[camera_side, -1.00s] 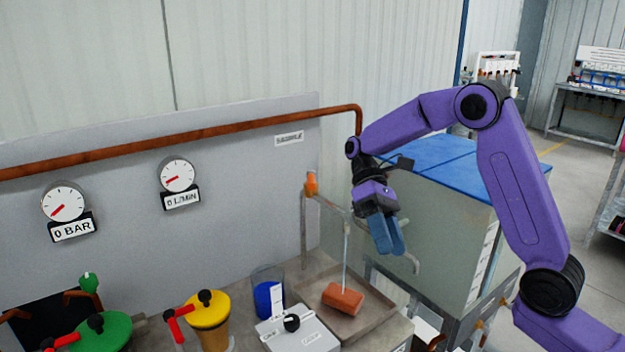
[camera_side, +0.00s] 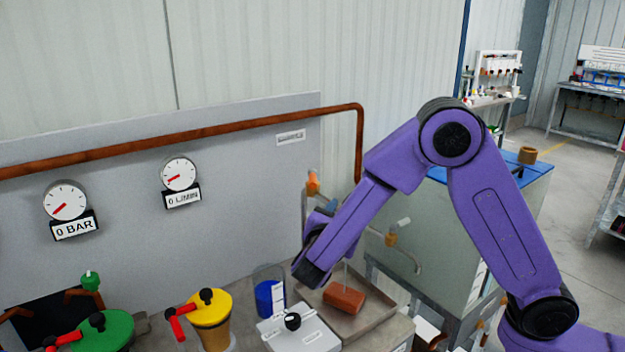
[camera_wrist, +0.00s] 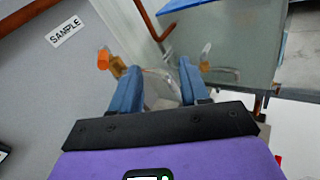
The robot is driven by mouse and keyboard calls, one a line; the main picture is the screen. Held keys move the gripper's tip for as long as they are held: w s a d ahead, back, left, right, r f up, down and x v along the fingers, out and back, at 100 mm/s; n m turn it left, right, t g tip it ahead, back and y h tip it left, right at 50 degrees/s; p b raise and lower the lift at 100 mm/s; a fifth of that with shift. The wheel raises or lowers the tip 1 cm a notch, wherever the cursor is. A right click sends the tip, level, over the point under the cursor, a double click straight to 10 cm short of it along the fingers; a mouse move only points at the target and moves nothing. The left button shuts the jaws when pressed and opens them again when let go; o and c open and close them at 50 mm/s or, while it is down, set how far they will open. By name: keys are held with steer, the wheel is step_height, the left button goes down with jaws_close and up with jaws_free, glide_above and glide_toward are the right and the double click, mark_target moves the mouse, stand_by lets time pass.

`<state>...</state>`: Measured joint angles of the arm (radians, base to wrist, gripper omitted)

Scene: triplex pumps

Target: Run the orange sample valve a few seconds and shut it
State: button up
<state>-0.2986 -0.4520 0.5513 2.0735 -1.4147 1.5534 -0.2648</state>
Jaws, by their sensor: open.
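The orange sample valve (camera_side: 313,184) is on the grey panel below the brown pipe. It also shows in the wrist view (camera_wrist: 103,60), left of the fingers, beside the SAMPLE label (camera_wrist: 66,28). My gripper (camera_wrist: 160,68) has two blue fingers, spread apart with nothing between them. Its left finger is apart from the orange handle. In the side view my forearm hides most of the gripper, which is close below the valve. A thin pale line, stream or tube, drops toward the tray (camera_side: 378,311); I cannot tell which.
A red-brown block (camera_side: 344,299) lies in the tray. A second valve with a pale handle (camera_side: 403,223) is to the right. A blue-filled beaker (camera_side: 269,297), a white box (camera_side: 300,333) and a yellow-topped pump (camera_side: 210,308) stand left. The gauges (camera_side: 67,201) read 0 BAR and 0 L/MIN.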

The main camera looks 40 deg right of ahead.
mark_target(313, 178)
steer(key=w+a+n+t+y, duration=0.25)
steer(key=a+n+t, duration=0.2)
steer(key=a, duration=0.25)
steer(key=shift+y, duration=0.45)
steer(key=x, duration=1.1)
steer(key=r+x, duration=0.1)
steer(key=x, duration=0.4)
steer(key=shift+w+d, duration=0.1)
steer(key=shift+d, duration=0.5)
steer(key=shift+c, duration=0.3)
jaws_close()
